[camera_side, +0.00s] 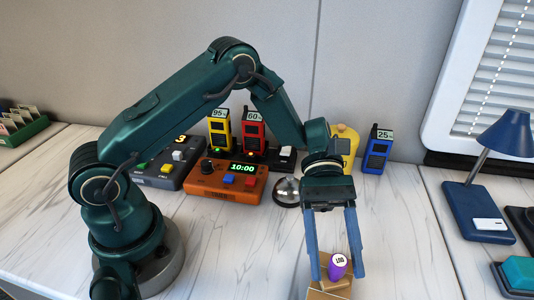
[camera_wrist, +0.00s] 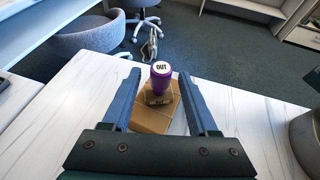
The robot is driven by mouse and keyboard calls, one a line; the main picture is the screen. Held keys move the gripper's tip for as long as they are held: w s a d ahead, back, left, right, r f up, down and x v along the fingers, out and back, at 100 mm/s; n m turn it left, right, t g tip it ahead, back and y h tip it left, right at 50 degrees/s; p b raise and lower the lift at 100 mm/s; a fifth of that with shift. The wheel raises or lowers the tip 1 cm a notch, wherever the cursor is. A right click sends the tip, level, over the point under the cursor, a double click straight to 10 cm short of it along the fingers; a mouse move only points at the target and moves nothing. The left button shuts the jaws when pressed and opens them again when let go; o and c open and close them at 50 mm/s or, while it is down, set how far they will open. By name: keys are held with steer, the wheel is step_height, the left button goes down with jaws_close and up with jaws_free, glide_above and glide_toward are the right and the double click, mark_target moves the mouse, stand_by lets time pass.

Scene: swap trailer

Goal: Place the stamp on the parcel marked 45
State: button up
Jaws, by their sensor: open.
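The stamp is purple with a round white top; in the wrist view (camera_wrist: 160,72) the top reads OUT. In the side view the stamp (camera_side: 338,268) is upright at the front edge of the picture. A brown cardboard parcel (camera_wrist: 150,119) lies under it, and the stamp appears to rest on it. Brown cardboard also shows in the side view (camera_side: 328,292); no number is readable on it. My gripper (camera_side: 336,276) is open, its two blue fingers on either side of the stamp with gaps between. It also shows in the wrist view (camera_wrist: 159,82).
An orange timer box (camera_side: 222,183) reading 10:00, a grey device (camera_side: 167,170) and a silver bell (camera_side: 287,191) stand behind. Yellow (camera_side: 219,132), red (camera_side: 254,133) and blue (camera_side: 376,152) handsets line the wall. A blue lamp (camera_side: 505,135) stands right. Table left of my gripper is clear.

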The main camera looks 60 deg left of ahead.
steer(key=v, duration=0.7)
steer(key=s+a+r+m+t+y, duration=0.7)
steer(key=s+a+m+t+y, duration=0.4)
steer(key=t, duration=0.1)
steer(key=shift+s+a+m+t+y, duration=0.2)
steer(key=shift+a+m+t+y, duration=0.05)
steer(key=shift+m+t+y, duration=0.05)
stand_by(1.1)
